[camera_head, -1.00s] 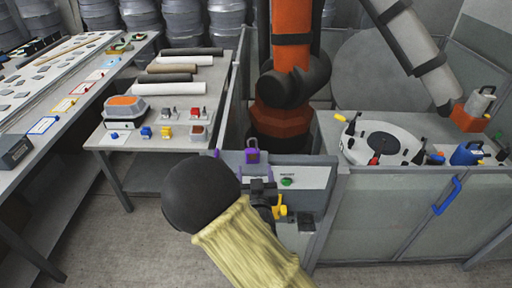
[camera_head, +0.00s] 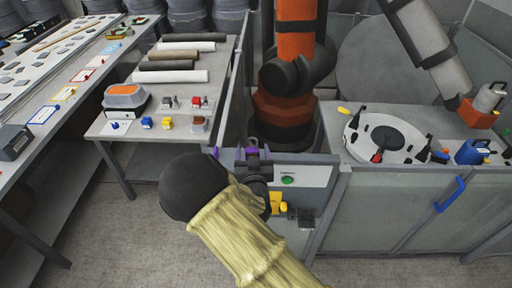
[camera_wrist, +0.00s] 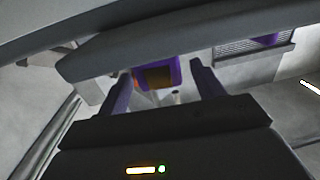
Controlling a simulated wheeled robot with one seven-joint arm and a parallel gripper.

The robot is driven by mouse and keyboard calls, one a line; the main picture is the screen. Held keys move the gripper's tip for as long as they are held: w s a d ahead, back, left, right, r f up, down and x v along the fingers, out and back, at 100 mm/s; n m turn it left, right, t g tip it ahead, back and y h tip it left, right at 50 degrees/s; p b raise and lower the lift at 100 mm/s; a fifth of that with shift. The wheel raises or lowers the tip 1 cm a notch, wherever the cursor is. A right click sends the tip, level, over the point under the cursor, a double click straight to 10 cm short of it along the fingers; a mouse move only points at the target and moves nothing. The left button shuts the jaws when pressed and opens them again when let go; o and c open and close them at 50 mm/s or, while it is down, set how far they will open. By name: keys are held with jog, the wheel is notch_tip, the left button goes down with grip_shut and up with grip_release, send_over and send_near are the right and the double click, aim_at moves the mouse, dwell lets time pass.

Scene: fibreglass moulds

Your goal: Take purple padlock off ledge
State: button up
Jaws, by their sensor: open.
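The purple padlock (camera_wrist: 156,74) shows in the wrist view with a dark orange-brown face, between the tips of my gripper's two fingers (camera_wrist: 165,78). The jaws are open, with visible space on the right between padlock and finger; I cannot tell whether the left finger touches it. In the head view my gripper (camera_head: 253,157) is at the ledge (camera_head: 305,158) on top of the grey panel, and covers most of the padlock. Only small purple bits (camera_head: 252,150) show there. The padlock's shackle is hidden.
A panel with a green button (camera_head: 288,180) is just right of my gripper. A yellow part (camera_head: 276,203) is below it. An orange robot arm (camera_head: 290,85) stands behind the ledge.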

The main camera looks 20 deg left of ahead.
jog(key=shift+w+a, duration=0.25)
jog(key=shift+w, duration=0.35)
jog(key=shift+s, duration=0.35)
jog(key=shift+w+d, duration=0.1)
jog(key=c, duration=1.1)
jog(key=shift+r, duration=0.2)
notch_tip(320, 180, up, 10)
jog(key=b, duration=0.3)
jog(key=shift+f, duration=0.15)
